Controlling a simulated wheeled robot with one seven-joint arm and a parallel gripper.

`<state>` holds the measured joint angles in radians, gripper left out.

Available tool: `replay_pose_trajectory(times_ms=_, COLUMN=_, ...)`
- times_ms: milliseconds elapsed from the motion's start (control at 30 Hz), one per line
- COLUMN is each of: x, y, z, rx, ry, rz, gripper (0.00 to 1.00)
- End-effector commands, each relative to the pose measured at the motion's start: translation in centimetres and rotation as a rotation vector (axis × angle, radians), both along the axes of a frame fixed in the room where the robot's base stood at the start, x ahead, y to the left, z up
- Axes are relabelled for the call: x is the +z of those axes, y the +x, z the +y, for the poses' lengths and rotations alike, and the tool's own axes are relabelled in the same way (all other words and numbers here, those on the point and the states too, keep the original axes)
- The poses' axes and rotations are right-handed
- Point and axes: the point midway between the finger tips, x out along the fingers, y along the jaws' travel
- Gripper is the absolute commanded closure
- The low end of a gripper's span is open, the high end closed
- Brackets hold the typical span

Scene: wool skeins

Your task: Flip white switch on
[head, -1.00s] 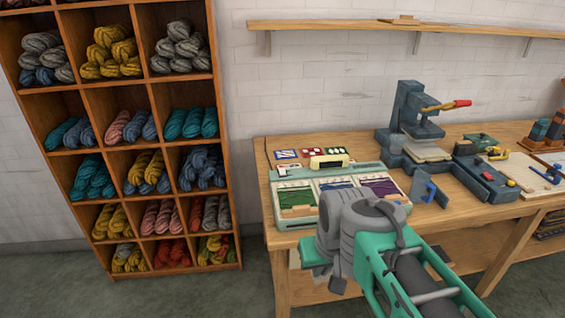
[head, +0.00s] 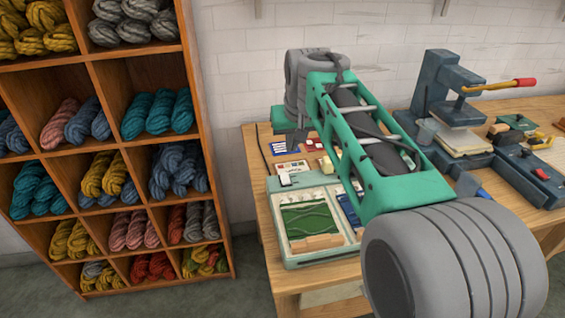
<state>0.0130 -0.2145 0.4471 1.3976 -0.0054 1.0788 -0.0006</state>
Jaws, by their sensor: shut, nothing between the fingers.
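A pale green case (head: 310,262) with coloured panels lies at the left end of the wooden workbench. A small white block (head: 285,180) sits at the case's back left edge. It may be the white switch, but it is too small to tell its position. My gripper (head: 297,140) is above the back of the bench, beyond the case and apart from the white block. Its fingers look closed and empty, and are partly hidden by my own wrist. My arm covers the right part of the case.
Small picture cards (head: 291,168) lie behind the case. A dark blue press (head: 448,95) with a red-tipped lever stands right of my arm. A wooden shelf unit (head: 215,130) full of wool skeins stands left of the bench.

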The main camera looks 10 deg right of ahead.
Motion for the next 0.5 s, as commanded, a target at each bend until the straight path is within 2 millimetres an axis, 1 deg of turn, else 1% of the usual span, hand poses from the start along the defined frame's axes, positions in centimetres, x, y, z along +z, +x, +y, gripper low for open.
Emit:
replay_pose_trajectory(times_ms=200, x=0.0, y=0.0, z=0.6, rx=0.010, ry=0.000, rz=0.000, gripper=1.00)
replay_pose_trajectory(times_ms=300, x=-0.2, y=0.1, z=0.6, rx=0.011, ry=0.000, rz=0.001, gripper=1.00)
replay_pose_trajectory(times_ms=367, x=-0.7, y=0.3, z=0.6, rx=0.011, ry=0.000, rz=0.001, gripper=1.00)
replay_pose_trajectory(times_ms=500, x=-2.9, y=1.2, z=0.5, rx=0.010, ry=0.000, rz=0.004, gripper=1.00)
